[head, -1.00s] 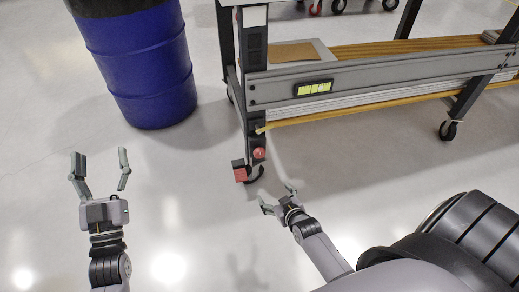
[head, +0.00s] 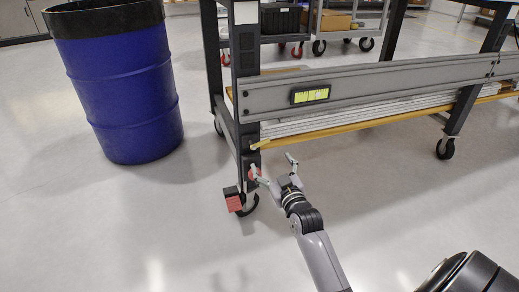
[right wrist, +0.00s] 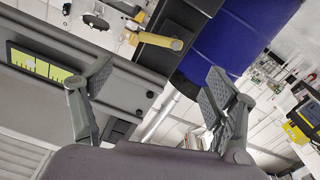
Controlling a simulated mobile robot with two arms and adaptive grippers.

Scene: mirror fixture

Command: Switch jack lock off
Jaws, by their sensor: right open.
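A red block-like pedal (head: 234,200) sits low on the table leg beside the dark caster (head: 249,204). A round red part (head: 254,173) shows just above it on the leg, partly covered by my right gripper's finger. I cannot tell which red part is the jack lock. My right gripper (head: 273,166) is open and empty, just right of the leg's lower end; contact cannot be told. In the right wrist view its spread fingers (right wrist: 160,88) have nothing between them, and no red part shows clearly. My left gripper is not in view.
The table's grey side rail (head: 380,86) with a yellow-green label (head: 311,95) runs right from the leg (head: 246,130). A yellowish lower shelf edge (head: 350,130) lies beneath it. A blue drum (head: 125,100) stands left. The floor in front is clear.

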